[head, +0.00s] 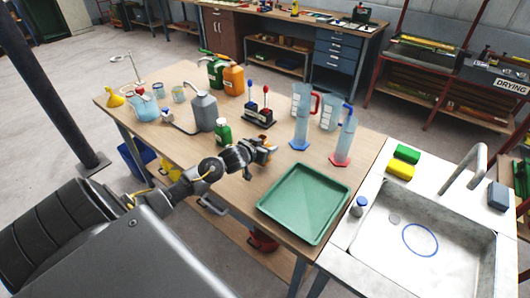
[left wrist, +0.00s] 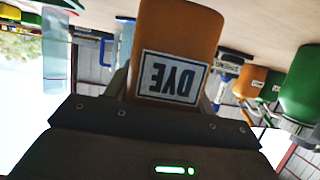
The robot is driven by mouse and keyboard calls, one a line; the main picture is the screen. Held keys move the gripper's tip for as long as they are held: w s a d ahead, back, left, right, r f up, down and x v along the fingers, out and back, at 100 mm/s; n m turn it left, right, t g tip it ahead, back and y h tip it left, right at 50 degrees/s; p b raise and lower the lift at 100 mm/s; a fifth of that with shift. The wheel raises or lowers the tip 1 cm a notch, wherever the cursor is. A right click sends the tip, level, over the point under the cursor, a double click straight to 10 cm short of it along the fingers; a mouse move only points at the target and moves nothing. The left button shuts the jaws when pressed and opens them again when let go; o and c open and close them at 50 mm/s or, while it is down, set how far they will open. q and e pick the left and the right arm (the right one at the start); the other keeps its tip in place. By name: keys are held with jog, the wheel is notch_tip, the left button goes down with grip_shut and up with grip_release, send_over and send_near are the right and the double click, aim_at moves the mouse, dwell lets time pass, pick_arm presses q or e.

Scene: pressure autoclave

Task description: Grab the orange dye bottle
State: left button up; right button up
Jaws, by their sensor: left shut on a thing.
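The orange dye bottle (left wrist: 180,35) fills the upper middle of the left wrist view, with a white, blue-edged label reading "DYE" upside down in the picture. The jaws of my left gripper (left wrist: 165,95) stand on both sides of it and are shut on it. In the head view my left gripper (head: 258,152) is over the table's front part, left of the green tray. A small orange part of the bottle (head: 265,142) shows at its fingers; the rest is hidden. I cannot tell whether the bottle touches the table. My right gripper is not in view.
A green bottle (head: 222,132) stands close left of my left gripper. A grey jug (head: 204,112), a rack (head: 258,117) and tall cylinders (head: 302,115) stand behind. The green tray (head: 304,203) and the sink (head: 425,240) lie to the right.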

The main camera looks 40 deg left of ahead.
pick_arm(q)
jog(key=s+r, duration=0.1)
jog(key=r, duration=0.1)
jog(key=s+d+r, duration=0.1)
jog(key=s+r, duration=0.2)
jog(key=r, duration=0.1)
jog(key=shift+s+d+r, duration=0.1)
jog(key=shift+s+d, duration=0.1)
jog(key=d+v, duration=0.2)
jog(key=v, duration=0.8)
jog(key=shift+r, duration=0.2)
